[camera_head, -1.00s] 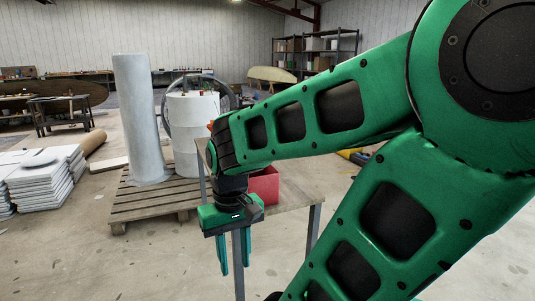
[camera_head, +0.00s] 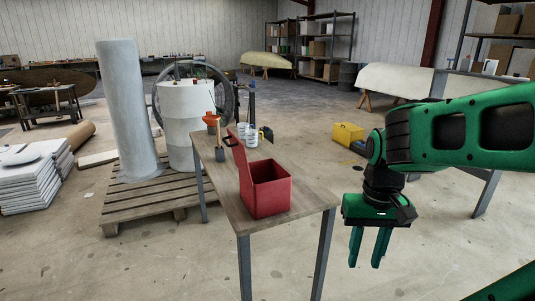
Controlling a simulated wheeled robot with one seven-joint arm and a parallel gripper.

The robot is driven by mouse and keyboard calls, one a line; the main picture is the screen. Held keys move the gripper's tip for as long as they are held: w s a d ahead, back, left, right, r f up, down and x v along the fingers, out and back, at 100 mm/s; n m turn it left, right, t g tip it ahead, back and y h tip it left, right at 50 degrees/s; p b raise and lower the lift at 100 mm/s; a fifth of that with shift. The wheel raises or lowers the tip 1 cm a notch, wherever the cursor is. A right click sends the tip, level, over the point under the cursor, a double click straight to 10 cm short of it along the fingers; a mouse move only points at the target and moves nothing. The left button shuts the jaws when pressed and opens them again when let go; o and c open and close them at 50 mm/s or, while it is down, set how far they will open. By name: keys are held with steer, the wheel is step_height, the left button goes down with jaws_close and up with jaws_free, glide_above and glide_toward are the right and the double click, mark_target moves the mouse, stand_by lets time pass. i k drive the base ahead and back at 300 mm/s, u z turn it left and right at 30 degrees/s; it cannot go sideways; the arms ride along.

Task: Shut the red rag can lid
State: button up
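The red rag can (camera_head: 265,190) is a square, open-topped box near the front end of a narrow wooden table. Its red lid (camera_head: 238,160) stands raised, roughly upright, along the can's left side, with a dark handle (camera_head: 229,141) near its top. The inside of the can shows. My gripper (camera_head: 368,265) points down to the right of the table and apart from the can and lid. Its two green fingers are a little apart with nothing seen between them.
The wooden table (camera_head: 308,197) also holds an orange funnel (camera_head: 211,119), a brush (camera_head: 220,150) and white cups (camera_head: 251,137) behind the can. A pallet (camera_head: 150,210) with a grey roll and a white drum stands left. A yellow box (camera_head: 347,134) lies on the floor behind my arm.

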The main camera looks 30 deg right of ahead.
mark_target(239, 148)
steer(key=z, duration=0.15)
steer(key=i, duration=1)
steer(key=u, duration=0.2)
steer(key=k, duration=0.85)
steer(key=u, duration=0.45)
steer(key=i, duration=0.5)
steer(key=z, duration=0.05)
